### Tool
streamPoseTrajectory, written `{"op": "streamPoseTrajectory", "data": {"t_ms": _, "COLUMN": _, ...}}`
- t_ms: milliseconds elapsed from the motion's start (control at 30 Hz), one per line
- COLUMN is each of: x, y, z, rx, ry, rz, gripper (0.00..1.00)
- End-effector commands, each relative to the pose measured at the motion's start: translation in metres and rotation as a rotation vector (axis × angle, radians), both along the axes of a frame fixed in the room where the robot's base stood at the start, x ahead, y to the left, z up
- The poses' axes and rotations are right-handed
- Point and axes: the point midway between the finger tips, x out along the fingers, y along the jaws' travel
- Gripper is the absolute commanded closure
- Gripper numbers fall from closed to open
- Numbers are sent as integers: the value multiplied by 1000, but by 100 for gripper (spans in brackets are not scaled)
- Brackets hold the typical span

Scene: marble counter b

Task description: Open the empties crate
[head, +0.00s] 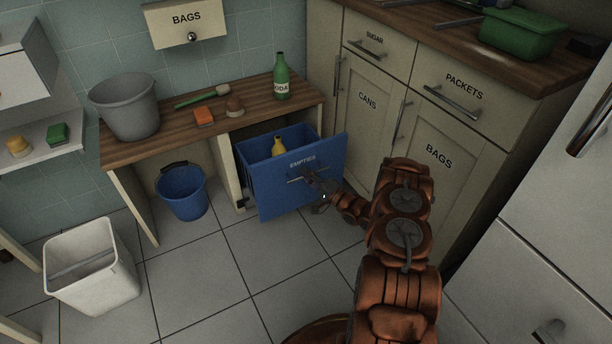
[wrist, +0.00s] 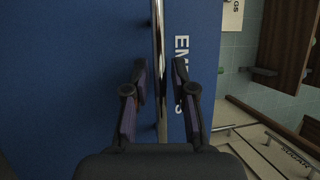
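The blue empties crate (head: 272,198) is pulled out of the wooden bench like a drawer, so its open top shows in the head view. A yellow bottle (head: 279,147) stands inside it. Its front panel, lettered EMPTIES, fills much of the wrist view (wrist: 60,80). A chrome bar handle (head: 294,180) crosses the front and also shows in the wrist view (wrist: 158,30). My gripper (head: 316,184) is at the handle. In the wrist view its fingers (wrist: 159,74) are spread, one on each side of the bar, with visible gaps.
A blue bucket (head: 181,192) stands under the bench left of the crate. A white bin (head: 92,268) stands on the floor at left. The cabinet (head: 440,160) is close on the right. The tiled floor (head: 215,275) in front of the crate is clear.

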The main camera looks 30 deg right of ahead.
Motion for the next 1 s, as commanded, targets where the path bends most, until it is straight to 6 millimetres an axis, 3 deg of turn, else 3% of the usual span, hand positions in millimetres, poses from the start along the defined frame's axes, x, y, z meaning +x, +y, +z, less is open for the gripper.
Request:
{"op": "streamPoseTrajectory", "data": {"t_ms": 467, "x": -4, "y": -3, "z": -1, "rx": 0, "ry": 1, "rz": -3, "gripper": 63}}
{"op": "streamPoseTrajectory", "data": {"t_ms": 1000, "x": -83, "y": -39, "z": -17, "rx": -1, "ry": 1, "rz": -6, "gripper": 63}}
